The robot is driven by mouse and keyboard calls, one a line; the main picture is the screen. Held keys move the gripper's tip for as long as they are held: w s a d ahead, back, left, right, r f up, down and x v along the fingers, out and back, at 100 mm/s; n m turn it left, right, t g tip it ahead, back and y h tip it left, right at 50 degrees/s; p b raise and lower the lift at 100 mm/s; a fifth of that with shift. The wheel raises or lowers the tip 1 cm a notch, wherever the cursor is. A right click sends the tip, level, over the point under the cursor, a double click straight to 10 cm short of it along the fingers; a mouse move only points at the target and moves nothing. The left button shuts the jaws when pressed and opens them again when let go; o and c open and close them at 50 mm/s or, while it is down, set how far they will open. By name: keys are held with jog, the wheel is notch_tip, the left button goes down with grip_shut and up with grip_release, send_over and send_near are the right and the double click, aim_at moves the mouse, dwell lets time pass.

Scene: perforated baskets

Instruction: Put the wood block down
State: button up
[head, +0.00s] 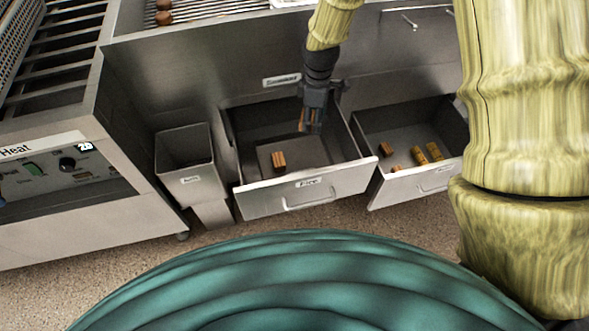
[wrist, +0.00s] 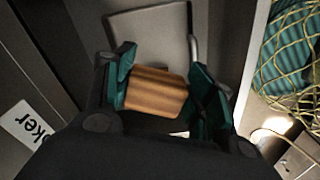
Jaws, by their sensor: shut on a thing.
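A wood block (wrist: 155,92) with brown grain sits between the two green-padded fingers of my gripper (wrist: 160,90) in the wrist view. My gripper is shut on it. In the head view my gripper (head: 312,122) hangs down inside the open middle drawer (head: 305,190), and only a thin brownish strip of what it holds shows beside the fingers. Another small wood block (head: 279,160) is lower in that drawer, left of my gripper, over a grey square panel (head: 312,152). I cannot tell how far the held block is above the drawer floor.
A second open drawer (head: 425,181) on the right holds several small brown and yellow pieces. A narrow grey bin (head: 185,160) stands left of the middle drawer. A stove unit (head: 60,160) is at far left. The drawer's walls surround my gripper.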

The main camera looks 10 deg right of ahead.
aim_at(313, 157)
jog(key=shift+w+d+f+n+b, duration=0.3)
jog(key=shift+f+n+b, duration=0.55)
jog(key=shift+f+b, duration=2)
jog(key=shift+w+d+f+n+b, duration=0.3)
jog(key=shift+f+n+b, duration=1.05)
jog(key=shift+f, duration=2.45)
jog(key=shift+w+d+f+n+b, duration=0.15)
jog(key=shift+w+f+n+b, duration=0.25)
jog(key=shift+f+b, duration=2.65)
jog(key=shift+f+p, duration=0.35)
jog(key=shift+f, duration=0.1)
jog(key=o, duration=1)
notch_tip(313, 157, up, 12)
jog(key=p, duration=0.3)
jog(key=shift+r+p, duration=0.15)
jog(key=shift+p, duration=0.2)
